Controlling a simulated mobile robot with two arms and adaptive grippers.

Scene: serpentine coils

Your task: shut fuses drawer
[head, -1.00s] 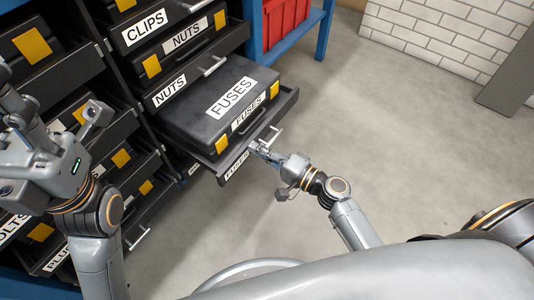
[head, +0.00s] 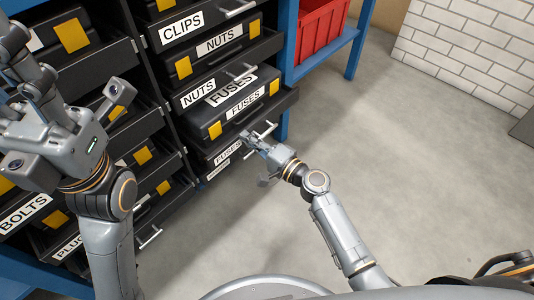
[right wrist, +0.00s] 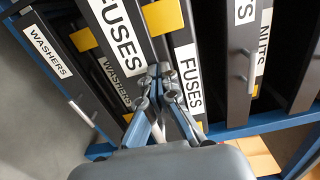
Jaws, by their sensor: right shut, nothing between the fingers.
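The fuses drawer (head: 228,152) sticks out a little from the black cabinet, past the nuts drawer front above it. Its black fuses case (head: 212,115) with yellow latches sits inside, its rear part under the nuts drawer. The drawer's bar handle (head: 264,130) is on its front. My right gripper (head: 249,138) is shut and empty at the drawer front, beside the handle. The right wrist view shows its fingertips (right wrist: 160,75) close to the front with the FUSES label (right wrist: 120,35); contact is unclear. My left gripper (head: 25,62) is raised at the left; its jaw opening is unclear.
The left column has several drawers, some pulled out. A blue rack with a red bin (head: 318,30) stands to the right. The grey floor (head: 420,150) at right is clear.

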